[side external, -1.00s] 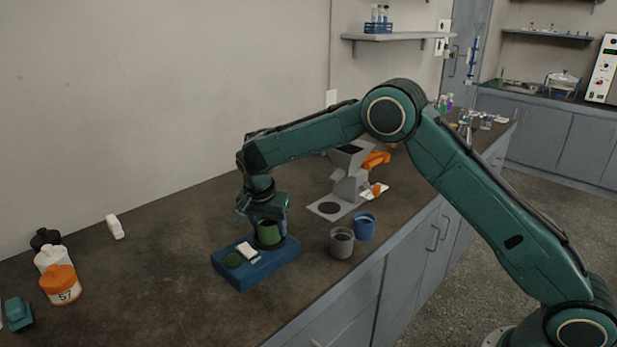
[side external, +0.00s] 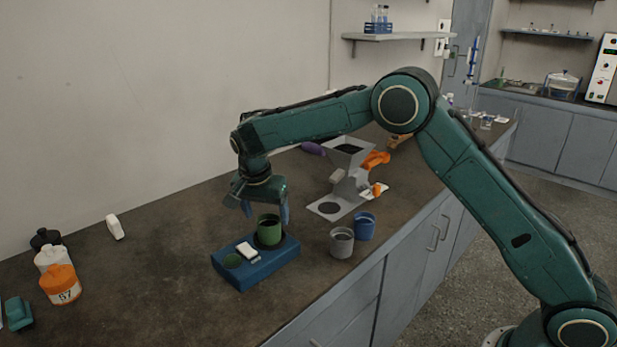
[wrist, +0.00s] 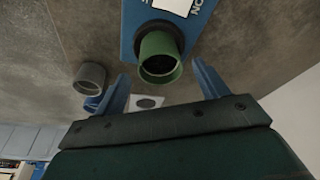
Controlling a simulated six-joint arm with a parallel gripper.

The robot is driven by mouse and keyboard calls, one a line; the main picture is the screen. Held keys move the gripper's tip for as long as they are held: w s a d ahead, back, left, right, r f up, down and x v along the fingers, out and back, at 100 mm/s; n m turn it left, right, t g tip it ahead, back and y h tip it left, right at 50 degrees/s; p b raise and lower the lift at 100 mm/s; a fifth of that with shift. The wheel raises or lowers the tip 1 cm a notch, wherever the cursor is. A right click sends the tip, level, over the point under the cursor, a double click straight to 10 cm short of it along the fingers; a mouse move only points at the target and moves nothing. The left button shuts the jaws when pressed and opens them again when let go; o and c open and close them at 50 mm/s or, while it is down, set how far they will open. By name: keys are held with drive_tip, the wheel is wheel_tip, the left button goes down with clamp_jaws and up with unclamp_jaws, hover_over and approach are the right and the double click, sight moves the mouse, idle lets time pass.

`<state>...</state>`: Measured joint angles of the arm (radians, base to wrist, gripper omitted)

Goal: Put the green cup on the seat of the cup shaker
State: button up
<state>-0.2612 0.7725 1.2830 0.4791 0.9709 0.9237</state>
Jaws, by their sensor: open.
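The green cup (side external: 268,229) stands upright on the round dark seat at the right end of the blue cup shaker (side external: 256,268). In the wrist view the green cup (wrist: 160,58) sits over the dark seat of the blue shaker (wrist: 128,20). My gripper (side external: 265,212) is open and empty, just above the cup, with its fingers apart and the rim below them. In the wrist view the fingers (wrist: 162,80) show on either side, clear of the cup.
A grey cup (side external: 342,243) and a blue cup (side external: 365,227) stand to the right of the shaker. Behind them is a grey hopper device (side external: 350,180) on a plate. Bottles (side external: 60,285) stand at far left. The bench between bottles and shaker is mostly clear.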

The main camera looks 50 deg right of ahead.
drive_tip(key=v, duration=0.7)
drive_tip(key=shift+r, duration=0.3)
drive_tip(key=shift+s, duration=0.15)
drive_tip(key=s+d+r+n+t+y, duration=0.1)
drive_tip(key=s+d+r+n, duration=0.25)
drive_tip(key=s+r, duration=0.4)
drive_tip(key=s+d+r+n+t, duration=0.1)
drive_tip(key=s+d+r+n, duration=0.3)
drive_tip(key=s, duration=0.6)
drive_tip(key=s+f+n+t, duration=0.1)
drive_tip(key=s+n, duration=0.1)
drive_tip(key=s, duration=0.8)
drive_tip(key=s+d+f+n+t+y, duration=0.1)
drive_tip(key=s+f+n, duration=0.1)
drive_tip(key=s, duration=0.9)
drive_tip(key=shift+f+n+y, duration=0.3)
drive_tip(key=shift+f+n, duration=0.05)
drive_tip(key=shift+n, duration=0.1)
